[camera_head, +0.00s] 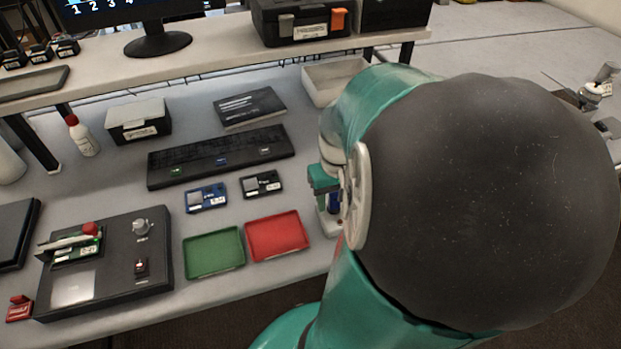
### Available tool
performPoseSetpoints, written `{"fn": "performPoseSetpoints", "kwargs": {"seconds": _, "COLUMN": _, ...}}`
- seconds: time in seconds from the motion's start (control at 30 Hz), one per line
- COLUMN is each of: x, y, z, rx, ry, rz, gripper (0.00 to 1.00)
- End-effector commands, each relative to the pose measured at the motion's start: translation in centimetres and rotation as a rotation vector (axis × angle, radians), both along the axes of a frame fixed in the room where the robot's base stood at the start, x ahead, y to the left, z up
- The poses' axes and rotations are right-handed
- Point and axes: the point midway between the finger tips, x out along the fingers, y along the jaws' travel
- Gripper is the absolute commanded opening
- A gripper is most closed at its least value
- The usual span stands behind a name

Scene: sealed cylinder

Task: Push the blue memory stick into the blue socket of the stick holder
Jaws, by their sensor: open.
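A long black rack (220,157) lies across the middle of the table and looks like the stick holder. It bears small green, blue and white marks; the blue mark (222,161) is near its middle. I cannot tell whether a stick sits there. A blue labelled block (205,197) lies flat in front of the rack; I cannot tell whether it is the blue memory stick. My gripper (332,207) shows only partly, to the right of the rack, behind my large arm joint. It is open. A small blue patch shows beside it; its fingertips are mostly hidden.
A black labelled block (262,184) lies beside the blue one. A green tray (213,252) and a red tray (277,236) stand in front. A black console (105,264) is at left. A white bin (333,80), black box (249,107) and raised shelf (215,48) stand behind.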

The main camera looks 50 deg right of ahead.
Motion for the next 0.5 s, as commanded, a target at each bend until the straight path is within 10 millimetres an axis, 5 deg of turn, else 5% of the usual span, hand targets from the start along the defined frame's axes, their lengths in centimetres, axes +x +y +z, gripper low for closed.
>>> {"fn": "performPoseSetpoints", "kwargs": {"seconds": 0.17, "x": 0.01, "y": 0.01, "z": 0.00, "rx": 0.000, "ry": 0.000, "rz": 0.000, "gripper": 0.45}}
{"fn": "performPoseSetpoints", "kwargs": {"seconds": 0.4, "x": 0.01, "y": 0.01, "z": 0.00, "rx": 0.000, "ry": 0.000, "rz": 0.000, "gripper": 0.00}}
{"fn": "performPoseSetpoints", "kwargs": {"seconds": 0.5, "x": 0.01, "y": 0.01, "z": 0.01, "rx": 0.000, "ry": 0.000, "rz": 0.000, "gripper": 0.00}}
